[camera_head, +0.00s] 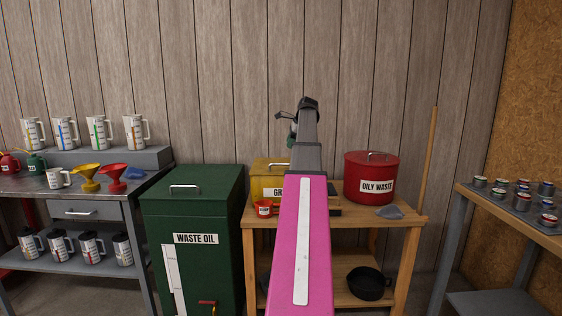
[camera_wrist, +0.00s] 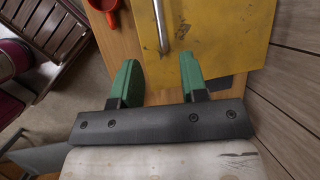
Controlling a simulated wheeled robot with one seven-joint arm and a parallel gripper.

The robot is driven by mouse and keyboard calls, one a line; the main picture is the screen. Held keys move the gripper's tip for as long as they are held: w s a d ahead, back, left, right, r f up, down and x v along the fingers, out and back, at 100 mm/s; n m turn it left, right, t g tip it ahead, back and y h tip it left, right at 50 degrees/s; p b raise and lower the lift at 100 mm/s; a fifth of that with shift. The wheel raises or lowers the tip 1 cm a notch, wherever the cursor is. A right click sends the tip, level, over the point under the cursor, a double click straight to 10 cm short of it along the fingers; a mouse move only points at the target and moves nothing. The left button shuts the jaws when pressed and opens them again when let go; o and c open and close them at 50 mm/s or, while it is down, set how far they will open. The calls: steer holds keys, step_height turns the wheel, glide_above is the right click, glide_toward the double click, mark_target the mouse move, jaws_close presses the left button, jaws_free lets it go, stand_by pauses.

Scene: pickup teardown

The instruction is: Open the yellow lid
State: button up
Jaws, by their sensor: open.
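The yellow box (camera_head: 264,184) stands on the wooden bench, its label partly hidden behind my pink arm. Its lid looks shut in the head view. In the wrist view, the yellow lid (camera_wrist: 222,38) fills the upper middle, with a metal bar handle (camera_wrist: 158,22) near its left edge. My gripper (camera_wrist: 158,65) is open and empty, with two green fingers. The handle's near end lies just beyond the gap between the fingertips, apart from both. The right finger overlaps the lid in view, the left one the bench wood. In the head view my gripper (camera_head: 292,137) is above the box.
A red funnel or cup (camera_head: 263,208) sits at the bench's front edge, left of my arm. A red oily waste can (camera_head: 372,182) stands right of the box. A green waste oil bin (camera_head: 192,215) stands to the left. The wooden bench (camera_head: 350,222) has a black pan below.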

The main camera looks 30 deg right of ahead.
steer(key=x, duration=1)
steer(key=shift+f, duration=0.15)
jaws_close()
